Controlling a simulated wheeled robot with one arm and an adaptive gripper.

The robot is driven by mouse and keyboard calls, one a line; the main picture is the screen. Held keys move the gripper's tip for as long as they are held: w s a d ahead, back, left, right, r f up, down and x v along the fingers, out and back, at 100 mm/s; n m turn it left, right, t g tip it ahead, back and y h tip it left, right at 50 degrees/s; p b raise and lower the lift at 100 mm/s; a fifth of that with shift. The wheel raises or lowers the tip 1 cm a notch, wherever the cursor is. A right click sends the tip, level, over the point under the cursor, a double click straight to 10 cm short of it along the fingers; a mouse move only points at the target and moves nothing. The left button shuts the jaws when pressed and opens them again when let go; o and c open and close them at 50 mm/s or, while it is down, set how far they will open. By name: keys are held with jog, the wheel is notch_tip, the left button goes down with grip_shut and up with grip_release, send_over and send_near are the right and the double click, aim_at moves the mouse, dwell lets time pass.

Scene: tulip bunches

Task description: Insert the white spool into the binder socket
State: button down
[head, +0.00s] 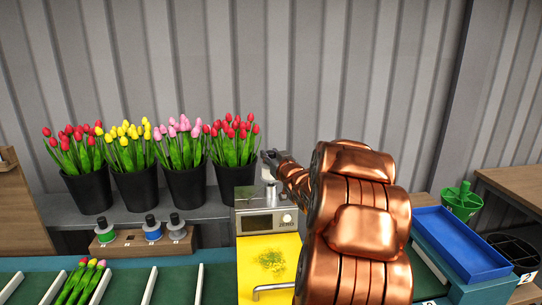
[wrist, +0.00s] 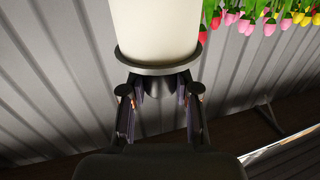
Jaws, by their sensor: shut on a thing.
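The white spool (wrist: 155,30) fills the top middle of the wrist view, with a dark flange at its near end. My gripper (wrist: 160,88) is shut on the dark knob behind that flange. In the head view my gripper (head: 273,158) is over the top of the binder (head: 264,222), a box with a small display and a dial above a yellow plate. A short grey cylinder (head: 270,193) shows on the binder's top below the gripper. The spool and socket are too small in the head view to tell whether they touch.
A wooden rack (head: 128,245) left of the binder holds spools with green, blue and grey bands. Black tulip pots (head: 186,190) stand on the shelf behind. A blue tray (head: 460,245) and green holder (head: 461,200) are at right. Cut tulips (head: 80,283) lie between white dividers.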

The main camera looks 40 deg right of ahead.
jog(key=shift+f+b, duration=0.45)
jog(key=shift+f, duration=0.3)
jog(key=c, duration=0.8)
grip_release()
jog(key=shift+o, duration=0.2)
jog(key=shift+r, duration=0.1)
jog(key=shift+r+p, duration=1.45)
jog(key=shift+r, duration=0.95)
